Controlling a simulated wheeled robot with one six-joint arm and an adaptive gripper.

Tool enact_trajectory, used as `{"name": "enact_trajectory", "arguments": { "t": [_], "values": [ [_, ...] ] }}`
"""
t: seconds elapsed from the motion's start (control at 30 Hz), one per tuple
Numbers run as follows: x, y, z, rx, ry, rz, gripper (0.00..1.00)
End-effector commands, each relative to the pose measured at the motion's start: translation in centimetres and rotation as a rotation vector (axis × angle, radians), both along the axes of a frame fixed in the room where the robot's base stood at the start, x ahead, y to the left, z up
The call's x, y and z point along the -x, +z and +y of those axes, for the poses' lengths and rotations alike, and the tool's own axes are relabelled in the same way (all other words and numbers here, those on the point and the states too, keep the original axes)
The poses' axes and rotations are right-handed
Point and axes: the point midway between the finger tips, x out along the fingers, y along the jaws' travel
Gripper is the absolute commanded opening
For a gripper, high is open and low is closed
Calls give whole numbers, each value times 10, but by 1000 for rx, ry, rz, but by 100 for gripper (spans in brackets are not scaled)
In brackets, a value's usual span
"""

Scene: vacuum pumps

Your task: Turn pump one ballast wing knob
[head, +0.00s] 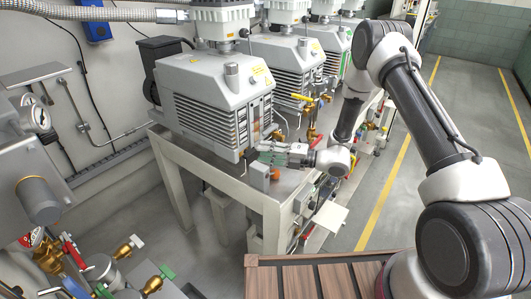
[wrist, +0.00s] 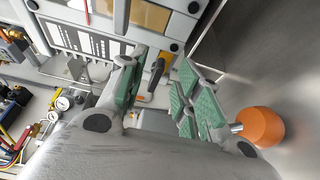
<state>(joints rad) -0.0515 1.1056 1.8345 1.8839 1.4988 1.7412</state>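Pump one (head: 210,95) is the nearest grey pump on the bench in the head view. Its louvred front also shows in the wrist view (wrist: 95,45), rotated. My gripper (head: 266,150) is at the lower right corner of this front. In the wrist view my gripper (wrist: 158,88) has its two green-padded fingers apart. A small dark and orange part (wrist: 156,74), which looks like the wing knob, shows between and beyond the fingertips. I cannot tell whether either finger touches it. In the head view the knob is hidden or too small to tell.
An orange round knob (wrist: 262,127) sits close beside the right finger; it also shows on a grey box at the bench edge (head: 274,173). More pumps (head: 285,60) stand behind. The floor aisle (head: 460,120) is clear.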

Motion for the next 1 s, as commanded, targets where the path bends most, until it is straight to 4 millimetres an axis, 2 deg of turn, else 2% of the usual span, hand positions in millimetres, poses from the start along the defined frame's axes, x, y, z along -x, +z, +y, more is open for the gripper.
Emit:
{"name": "enact_trajectory", "arguments": {
  "t": [0.6,1.0],
  "values": [
    [15,1,-54,0,-1,0,33],
    [16,1,-57,2,-1,-6,33]
  ]
}}
